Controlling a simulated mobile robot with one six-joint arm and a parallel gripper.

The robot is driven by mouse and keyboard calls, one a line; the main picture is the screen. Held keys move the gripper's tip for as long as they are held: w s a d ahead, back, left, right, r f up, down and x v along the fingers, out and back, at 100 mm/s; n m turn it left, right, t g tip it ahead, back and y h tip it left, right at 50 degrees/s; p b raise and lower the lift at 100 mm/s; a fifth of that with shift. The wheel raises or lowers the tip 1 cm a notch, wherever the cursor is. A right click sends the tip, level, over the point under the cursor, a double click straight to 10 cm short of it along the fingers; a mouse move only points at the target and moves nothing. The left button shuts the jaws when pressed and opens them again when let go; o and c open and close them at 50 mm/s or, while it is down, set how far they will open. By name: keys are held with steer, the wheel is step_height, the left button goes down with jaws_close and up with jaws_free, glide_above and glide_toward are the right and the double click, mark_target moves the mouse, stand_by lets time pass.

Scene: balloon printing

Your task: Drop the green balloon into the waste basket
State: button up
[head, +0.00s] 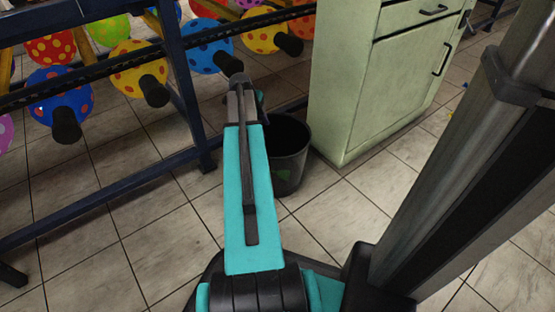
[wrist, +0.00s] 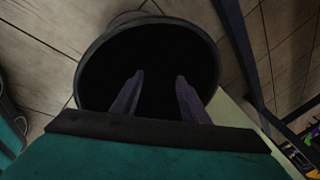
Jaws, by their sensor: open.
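The waste basket (head: 290,165) is dark, round and open-topped, with a small green mark on its side. It stands on the tiled floor, partly behind my arm. In the wrist view its rim (wrist: 150,19) surrounds a black opening. My gripper (wrist: 160,77) is open, with two separate purple-grey fingers over that opening and nothing between them. In the head view my arm mostly hides the gripper. A green balloon with dots (head: 113,30) shows on the rack at upper left; I cannot tell if it is the task's one. The inside of the basket is too dark to see any balloon.
A dark blue metal rack (head: 185,85) holds several dotted balloons on black holders at left. A pale green cabinet (head: 355,100) stands just right of the basket. Bare floor (head: 80,250) lies at lower left.

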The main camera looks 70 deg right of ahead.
steer(key=p+v, duration=0.5)
steer(key=v, duration=0.8)
steer(key=shift+w+a+r, duration=0.1)
steer(key=shift+r, duration=0.05)
stand_by(0.5)
